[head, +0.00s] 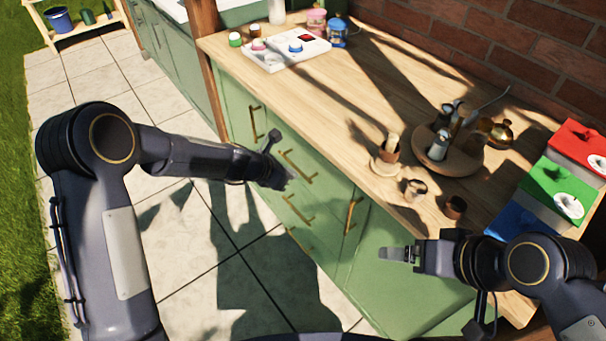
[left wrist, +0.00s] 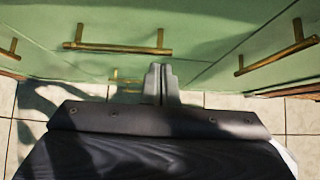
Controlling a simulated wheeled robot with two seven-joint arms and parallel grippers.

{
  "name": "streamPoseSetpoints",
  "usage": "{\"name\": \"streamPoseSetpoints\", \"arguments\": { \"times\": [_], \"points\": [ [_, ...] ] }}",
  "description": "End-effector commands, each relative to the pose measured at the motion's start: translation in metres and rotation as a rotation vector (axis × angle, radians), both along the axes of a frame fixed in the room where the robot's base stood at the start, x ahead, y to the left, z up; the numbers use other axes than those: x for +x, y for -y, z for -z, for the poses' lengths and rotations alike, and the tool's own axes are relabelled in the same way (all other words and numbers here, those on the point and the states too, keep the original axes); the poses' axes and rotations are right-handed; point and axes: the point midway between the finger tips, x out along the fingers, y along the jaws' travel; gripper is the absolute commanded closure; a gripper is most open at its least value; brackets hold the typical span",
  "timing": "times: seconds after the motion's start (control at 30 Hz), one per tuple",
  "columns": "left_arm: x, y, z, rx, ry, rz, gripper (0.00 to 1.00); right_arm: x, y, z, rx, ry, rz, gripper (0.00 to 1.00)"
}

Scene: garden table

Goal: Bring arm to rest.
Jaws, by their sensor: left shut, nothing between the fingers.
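My left gripper (head: 287,182) is in front of the green cabinet's drawers, below the countertop edge. It holds nothing. In the left wrist view its fingers (left wrist: 161,84) are together, pointing at the cabinet front, with brass handles (left wrist: 118,48) around them. I cannot tell how close the fingertips are to the drawer front. My right gripper (head: 398,254) is at the lower right in the head view, in front of the cabinet and pointing left. Its fingers look narrow and I cannot tell whether they are apart.
The cabinet (head: 385,270) stands below. The paved floor (head: 185,240) at left is clear.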

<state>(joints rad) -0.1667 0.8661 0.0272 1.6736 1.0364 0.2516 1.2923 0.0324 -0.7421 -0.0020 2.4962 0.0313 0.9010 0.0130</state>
Motion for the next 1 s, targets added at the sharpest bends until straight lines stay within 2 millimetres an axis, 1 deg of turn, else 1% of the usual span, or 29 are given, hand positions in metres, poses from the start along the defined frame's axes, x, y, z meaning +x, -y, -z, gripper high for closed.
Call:
{"name": "streamPoseSetpoints", "arguments": {
  "times": [0.03,0.2,0.37,0.57,0.63,0.67,0.77,0.8,0.87,0.9,0.97,1.0],
  "points": [
    [-0.004,-0.007,-0.01,0.0,0.002,-0.001,1.0,0.0,0.0,-0.003,0.0,0.0,0.0,0.15],
    [-0.014,-0.022,-0.027,0.0,0.001,-0.002,1.0,0.0,0.0,-0.006,0.0,0.001,0.0,0.15],
    [-0.019,-0.029,-0.033,0.0,-0.001,-0.001,1.0,0.0,0.0,-0.007,0.0,0.0,0.0,0.15],
    [-0.019,-0.03,-0.035,0.002,0.001,0.001,1.0,0.0,0.0,-0.007,0.0,0.0,0.0,0.15],
    [-0.021,-0.034,-0.044,0.009,0.021,0.02,1.0,0.0,0.0,-0.009,0.0,0.0,0.0,0.15],
    [-0.023,-0.036,-0.051,0.016,0.04,0.038,1.0,0.0,0.0,-0.01,0.0,0.0,0.0,0.15],
    [-0.035,-0.053,-0.09,0.061,0.146,0.142,1.0,0.0,0.0,-0.017,0.0,0.0,0.0,0.15],
    [-0.044,-0.062,-0.11,0.092,0.206,0.203,1.0,0.0,0.0,-0.02,0.0,0.0,0.0,0.15],
    [-0.062,-0.078,-0.14,0.149,0.304,0.309,1.0,0.0,0.0,-0.025,0.0,0.0,0.0,0.15],
    [-0.076,-0.088,-0.159,0.194,0.374,0.385,1.0,0.0,0.0,-0.029,0.0,0.0,0.0,0.15],
    [-0.1,-0.104,-0.184,0.266,0.472,0.499,1.0,0.0,0.0,-0.034,0.0,0.0,0.0,0.15],
    [-0.117,-0.114,-0.198,0.318,0.534,0.575,1.0,0.0,0.0,-0.037,0.0,0.0,0.0,0.15]
  ]
}}
